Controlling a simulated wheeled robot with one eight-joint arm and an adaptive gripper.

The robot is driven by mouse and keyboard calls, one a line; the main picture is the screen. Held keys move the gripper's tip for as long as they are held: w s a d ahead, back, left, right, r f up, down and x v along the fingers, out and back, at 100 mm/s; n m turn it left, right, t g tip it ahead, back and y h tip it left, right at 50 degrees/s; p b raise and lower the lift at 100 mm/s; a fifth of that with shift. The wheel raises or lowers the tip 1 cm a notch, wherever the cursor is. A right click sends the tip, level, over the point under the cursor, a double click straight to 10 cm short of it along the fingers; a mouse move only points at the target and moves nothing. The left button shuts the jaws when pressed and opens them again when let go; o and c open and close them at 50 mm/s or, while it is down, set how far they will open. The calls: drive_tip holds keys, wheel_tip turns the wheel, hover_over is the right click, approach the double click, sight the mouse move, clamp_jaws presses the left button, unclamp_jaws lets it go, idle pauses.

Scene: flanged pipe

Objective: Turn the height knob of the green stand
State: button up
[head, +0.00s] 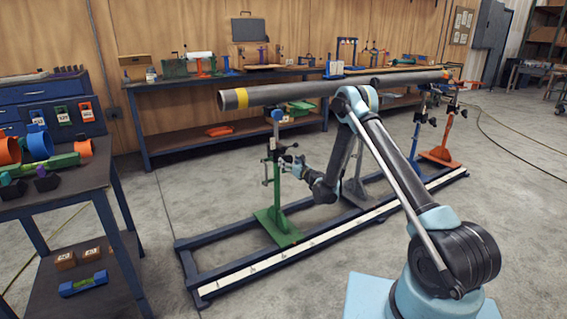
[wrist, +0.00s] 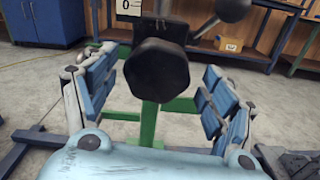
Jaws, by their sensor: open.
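The green stand (head: 277,205) stands on the dark blue rail frame in the head view, holding up the near end of a long grey pipe (head: 300,91). In the wrist view a dark faceted knob (wrist: 160,70) is close ahead, in front of green bars (wrist: 150,122) of the stand. My gripper (head: 294,168) is beside the stand's upper part in the head view. In the wrist view my gripper (wrist: 160,88) is open, with blue finger pads on either side of the knob. Gaps show between the pads and the knob. A dark ball-ended lever (wrist: 232,12) is just above right of it.
The rail frame (head: 230,280) lies on the floor. Grey, blue (head: 415,160) and orange (head: 441,153) stands are farther right along it. A loaded workbench (head: 65,190) is at left, and a long bench (head: 160,85) runs along the back wall. Open floor lies between.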

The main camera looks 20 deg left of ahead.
drive_tip(key=shift+x, duration=1.15)
drive_tip(key=shift+a, duration=0.1)
drive_tip(key=shift+c, duration=0.6)
drive_tip(key=c, duration=1)
drive_tip(key=shift+o, duration=0.2)
drive_tip(key=shift+a, duration=0.1)
drive_tip(key=shift+m, duration=2.2)
